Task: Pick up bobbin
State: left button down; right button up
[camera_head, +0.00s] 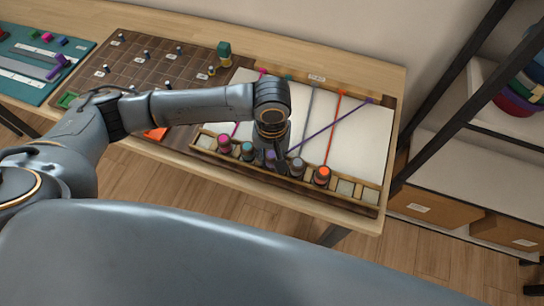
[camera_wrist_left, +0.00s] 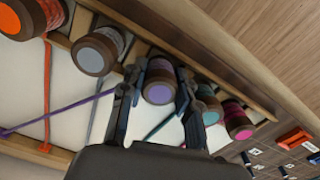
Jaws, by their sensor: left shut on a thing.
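A row of bobbins sits in the wooden slotted rack (camera_head: 371,196) along the board's front edge: magenta (camera_head: 224,143), teal (camera_head: 248,151), purple (camera_head: 270,157), grey (camera_head: 297,167) and orange (camera_head: 322,176). My left gripper (camera_head: 273,164) reaches down over the purple one and partly hides it. In the left wrist view, the gripper's fingers (camera_wrist_left: 157,88) stand on both sides of the purple bobbin (camera_wrist_left: 159,92) and are shut on it. The bobbin still appears level with its neighbours in the rack. A purple cord (camera_head: 330,128) runs from it to the board's far right. My right gripper is out of view.
The teal bobbin (camera_wrist_left: 207,104) stands close beside one finger, the grey one (camera_wrist_left: 97,52) a little farther off. Taut cords cross the white board (camera_head: 364,135). A brown pegboard (camera_head: 140,62) lies to the left. A dark-framed shelf (camera_head: 462,67) stands at right.

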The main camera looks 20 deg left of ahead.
pick_arm(q)
jog(key=shift+r, duration=0.15)
jog(key=shift+r, duration=0.65)
jog(key=s+a+r+p, duration=0.4)
jog(key=s+r+p, duration=0.4)
jog(key=s+r, duration=0.3)
jog(key=shift+s+r, duration=0.25)
jog(key=shift+s, duration=0.95)
jog(key=shift+f, duration=0.15)
